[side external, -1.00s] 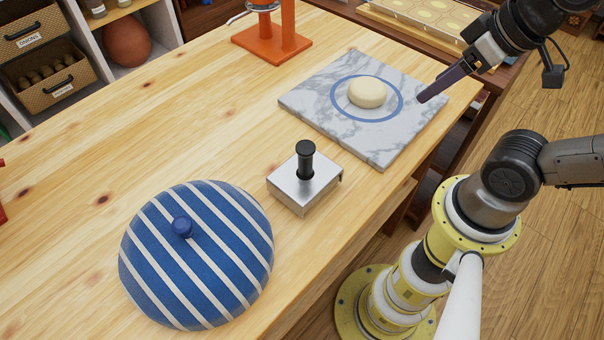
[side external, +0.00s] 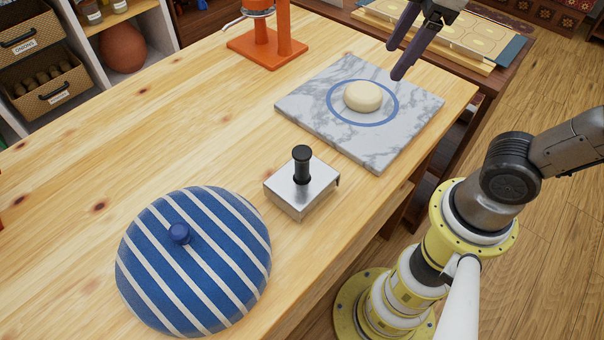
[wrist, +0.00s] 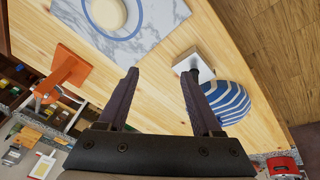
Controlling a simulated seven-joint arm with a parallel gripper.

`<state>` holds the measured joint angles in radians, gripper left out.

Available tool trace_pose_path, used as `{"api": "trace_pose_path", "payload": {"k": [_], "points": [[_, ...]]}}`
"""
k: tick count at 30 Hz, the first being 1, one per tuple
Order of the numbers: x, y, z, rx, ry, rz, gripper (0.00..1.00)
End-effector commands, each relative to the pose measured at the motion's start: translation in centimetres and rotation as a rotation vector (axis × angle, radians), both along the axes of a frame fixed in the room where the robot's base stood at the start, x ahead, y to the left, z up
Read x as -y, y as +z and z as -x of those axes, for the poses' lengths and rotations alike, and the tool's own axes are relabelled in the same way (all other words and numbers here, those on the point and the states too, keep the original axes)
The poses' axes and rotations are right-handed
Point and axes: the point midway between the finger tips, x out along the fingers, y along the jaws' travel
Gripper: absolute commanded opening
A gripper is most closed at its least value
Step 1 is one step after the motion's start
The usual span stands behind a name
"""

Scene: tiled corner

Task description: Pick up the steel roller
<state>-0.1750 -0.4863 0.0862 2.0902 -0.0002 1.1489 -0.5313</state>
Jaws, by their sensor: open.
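I see no clear steel roller in either view. The one steel-looking thing is a square metal block with an upright black handle (side external: 300,185), standing on the wooden table; it shows in the wrist view too (wrist: 190,60). My gripper (side external: 395,60) is open and empty, with its two dark fingers apart above the far right side of the marble board. It is well behind and to the right of the metal block. In the wrist view the fingers (wrist: 160,74) have only table between them. A blue-and-white striped dome with a knob (side external: 195,265) hides whatever is under it.
The marble board (side external: 320,85) carries a pale dough disc (side external: 362,96) inside a blue ring. An orange stand (side external: 266,48) is at the back of the table. Shelves with baskets (side external: 48,80) are at the far left. The left middle of the wooden table (side external: 110,160) is clear.

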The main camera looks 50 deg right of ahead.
Motion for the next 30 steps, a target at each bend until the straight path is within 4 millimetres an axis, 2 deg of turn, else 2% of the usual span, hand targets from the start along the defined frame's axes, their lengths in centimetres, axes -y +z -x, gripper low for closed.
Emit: {"api": "trace_pose_path", "payload": {"k": [1,3,6,9,13,16,20,30], "points": [[-1.6,0.1,-1.5,-0.042,0.1,0.021,0.67],[-4.0,0.0,-3.2,-0.093,0.235,0.052,0.67],[-7.6,-0.7,-5.1,-0.159,0.398,0.087,0.67],[-11.0,-1.9,-6.2,-0.211,0.499,0.11,0.67],[-13.9,-3.8,-6.3,-0.26,0.573,0.133,0.67],[-14.7,-4.6,-5.9,-0.277,0.599,0.142,0.67],[-14.8,-5.9,-5.7,-0.279,0.602,0.143,0.67],[-14.7,-11.8,-5.7,-0.277,0.599,0.143,0.67]]}}
